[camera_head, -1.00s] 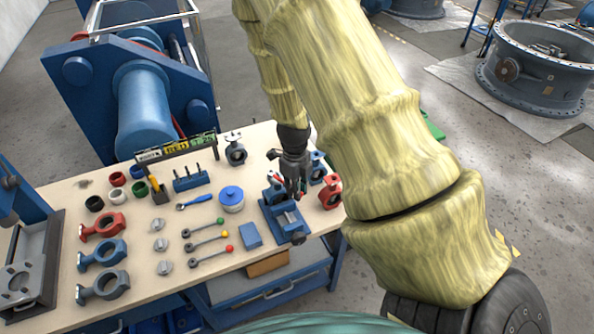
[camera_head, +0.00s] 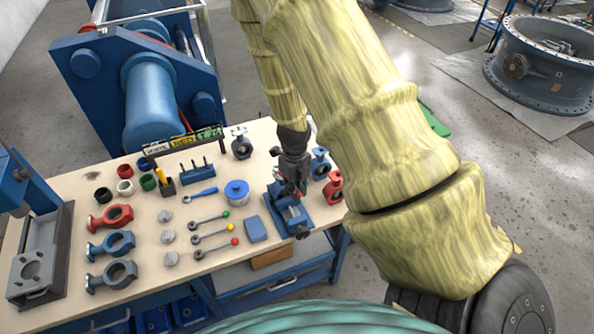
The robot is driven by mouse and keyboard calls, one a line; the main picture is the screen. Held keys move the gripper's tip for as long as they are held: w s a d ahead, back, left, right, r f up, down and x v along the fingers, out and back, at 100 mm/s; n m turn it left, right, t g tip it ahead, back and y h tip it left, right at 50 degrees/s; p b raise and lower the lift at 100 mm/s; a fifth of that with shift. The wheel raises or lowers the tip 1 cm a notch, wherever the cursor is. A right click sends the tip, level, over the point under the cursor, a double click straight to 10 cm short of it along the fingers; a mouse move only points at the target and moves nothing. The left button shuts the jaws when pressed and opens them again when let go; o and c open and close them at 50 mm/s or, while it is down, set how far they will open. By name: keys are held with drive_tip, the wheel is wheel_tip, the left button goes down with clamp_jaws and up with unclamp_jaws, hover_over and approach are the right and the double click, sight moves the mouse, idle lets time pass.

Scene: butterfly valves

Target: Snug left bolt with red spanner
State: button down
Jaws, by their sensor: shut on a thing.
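My gripper (camera_head: 293,188) points down over the blue vise (camera_head: 301,221) at the right part of the workbench. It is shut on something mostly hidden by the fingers. A small bit of red, apparently the red spanner (camera_head: 304,191), shows right beside the fingertips. The vise holds a part under the gripper. The left bolt is too small or hidden to make out.
The workbench (camera_head: 150,238) also holds a blue spanner (camera_head: 202,192), a blue-lidded tub (camera_head: 237,192), several valve bodies and rings, and levers with coloured knobs (camera_head: 234,241). A red valve body (camera_head: 333,189) stands close right of the vise. A blue machine (camera_head: 150,105) stands behind.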

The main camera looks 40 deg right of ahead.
drive_tip(key=shift+a+m, duration=1)
drive_tip(key=shift+m, duration=0.1)
drive_tip(key=shift+w+a+m, duration=0.1)
drive_tip(key=shift+a+m, duration=0.45)
drive_tip(key=shift+m, duration=0.05)
drive_tip(key=shift+a, duration=0.1)
drive_tip(key=shift+w+a+m, duration=0.2)
drive_tip(key=shift+a+m, duration=0.25)
drive_tip(key=shift+m, duration=0.15)
drive_tip(key=shift+w+a+m, duration=0.15)
drive_tip(key=shift+a+m, duration=0.3)
drive_tip(key=shift+m, duration=0.15)
drive_tip(key=shift+w+a+m, duration=0.25)
drive_tip(key=shift+a+m, duration=0.25)
drive_tip(key=shift+m, duration=0.1)
drive_tip(key=shift+w+a+m, duration=0.3)
drive_tip(key=shift+a+m, duration=0.15)
drive_tip(key=shift+m, duration=0.15)
